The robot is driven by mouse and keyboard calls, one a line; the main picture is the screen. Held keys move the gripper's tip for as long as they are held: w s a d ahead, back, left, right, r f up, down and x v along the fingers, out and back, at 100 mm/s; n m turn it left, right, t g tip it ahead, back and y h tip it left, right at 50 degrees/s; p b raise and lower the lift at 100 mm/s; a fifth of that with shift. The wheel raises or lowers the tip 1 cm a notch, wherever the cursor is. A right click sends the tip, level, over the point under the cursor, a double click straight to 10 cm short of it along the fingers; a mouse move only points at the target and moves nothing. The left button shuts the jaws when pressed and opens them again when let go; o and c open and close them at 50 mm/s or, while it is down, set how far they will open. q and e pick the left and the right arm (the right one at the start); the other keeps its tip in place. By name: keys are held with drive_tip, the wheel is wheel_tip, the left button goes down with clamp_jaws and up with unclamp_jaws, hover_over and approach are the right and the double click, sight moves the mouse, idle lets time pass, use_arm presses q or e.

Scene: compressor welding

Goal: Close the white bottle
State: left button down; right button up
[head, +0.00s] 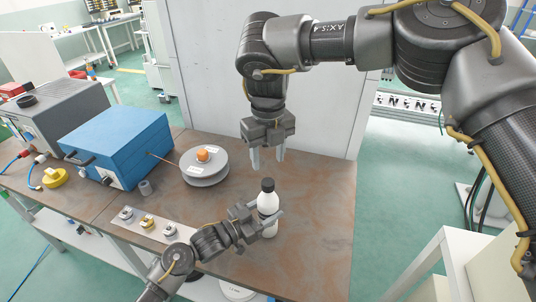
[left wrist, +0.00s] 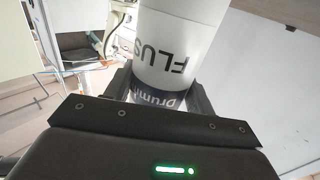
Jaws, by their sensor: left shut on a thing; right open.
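The white bottle (head: 268,203) stands upright near the right part of the brown table, with a black cap (head: 267,185) on its top. I cannot tell whether the cap is screwed tight. My left gripper (head: 269,219) is shut on the bottle's body, below its middle. In the left wrist view the bottle (left wrist: 175,55) is between the fingers, showing dark lettering and a dark blue band; its top is out of that view. My right gripper (head: 267,158) is open and empty, pointing down above the cap, apart from it.
A blue box (head: 117,145) and a grey disc stack (head: 205,168) with an orange knob stand on the table (head: 315,190) to the left. A plate (head: 130,230) with several small metal fittings lies in front. A pale panel (head: 205,75) rises behind. The table right of the bottle is clear.

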sight(268, 182)
use_arm(q)
drive_tip(key=shift+s+f, duration=0.1)
drive_tip(key=shift+f, duration=0.35)
use_arm(e)
drive_tip(key=shift+f, duration=4.05)
drive_tip(key=c, duration=0.9)
drive_tip(key=shift+m, duration=0.7)
drive_tip(key=shift+c, duration=0.6)
drive_tip(key=o, duration=1.1)
drive_tip(key=shift+r, duration=0.1)
drive_tip(key=shift+r, duration=2.2)
